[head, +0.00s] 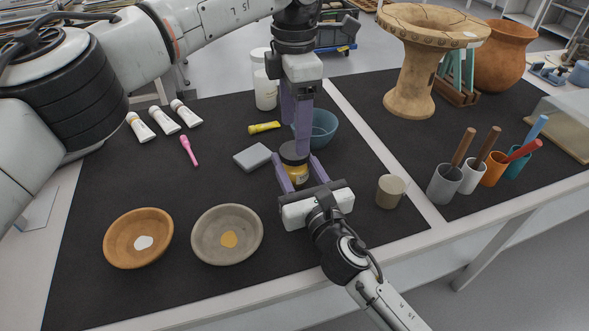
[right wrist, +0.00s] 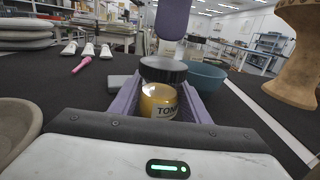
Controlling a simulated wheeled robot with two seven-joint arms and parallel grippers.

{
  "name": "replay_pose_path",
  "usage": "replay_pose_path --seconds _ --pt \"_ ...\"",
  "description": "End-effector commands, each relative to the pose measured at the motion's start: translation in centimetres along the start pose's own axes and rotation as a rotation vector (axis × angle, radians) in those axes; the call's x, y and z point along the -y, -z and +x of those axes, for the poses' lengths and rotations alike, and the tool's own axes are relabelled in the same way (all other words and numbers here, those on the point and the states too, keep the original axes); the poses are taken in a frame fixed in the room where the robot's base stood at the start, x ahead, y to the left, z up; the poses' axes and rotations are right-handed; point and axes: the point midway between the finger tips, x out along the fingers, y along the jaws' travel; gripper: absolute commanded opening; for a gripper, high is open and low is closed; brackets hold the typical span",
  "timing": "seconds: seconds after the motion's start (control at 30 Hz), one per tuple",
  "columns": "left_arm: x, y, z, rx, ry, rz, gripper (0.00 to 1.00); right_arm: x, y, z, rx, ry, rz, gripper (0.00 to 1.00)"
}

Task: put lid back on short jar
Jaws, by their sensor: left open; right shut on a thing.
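A short yellow jar (head: 297,174) with a printed label stands between the purple fingers of my right gripper (head: 300,170), which is shut on it. The jar also shows in the right wrist view (right wrist: 158,102). A dark round lid (right wrist: 163,70) sits on the jar's mouth and looks about level; whether it is fully seated I cannot tell. The lid shows in the head view (head: 294,152) too, partly covered by a finger. My left gripper (head: 296,128) points down from above, open, with one finger reaching down to the lid. Whether that finger touches it is unclear.
A teal bowl (head: 322,128) stands just behind the jar. A grey block (head: 252,157) and a yellow tube (head: 264,127) lie to the left. A beige cup (head: 390,191) is at right. Two shallow bowls, brown (head: 120,222) and grey (head: 209,226), stand at front left.

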Motion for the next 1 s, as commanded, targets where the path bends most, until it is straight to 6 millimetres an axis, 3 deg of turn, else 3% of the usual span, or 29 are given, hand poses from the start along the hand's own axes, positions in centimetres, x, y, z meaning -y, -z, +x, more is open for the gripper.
replay_pose_path --seconds 0.37,0.8,1.0 --pt "0.0 0.0 -0.3 0.000 0.001 -0.046 0.63 0.0 0.1 0.0 -0.001 0.000 0.000 0.00" --pt "0.0 0.0 -3.1 0.000 0.000 -0.700 0.63 0.0 0.1 0.0 -0.001 0.000 0.000 0.00" --pt "0.1 0.0 -3.5 -0.001 0.001 -0.816 0.63 0.0 0.1 0.0 -0.001 0.000 0.000 0.00"
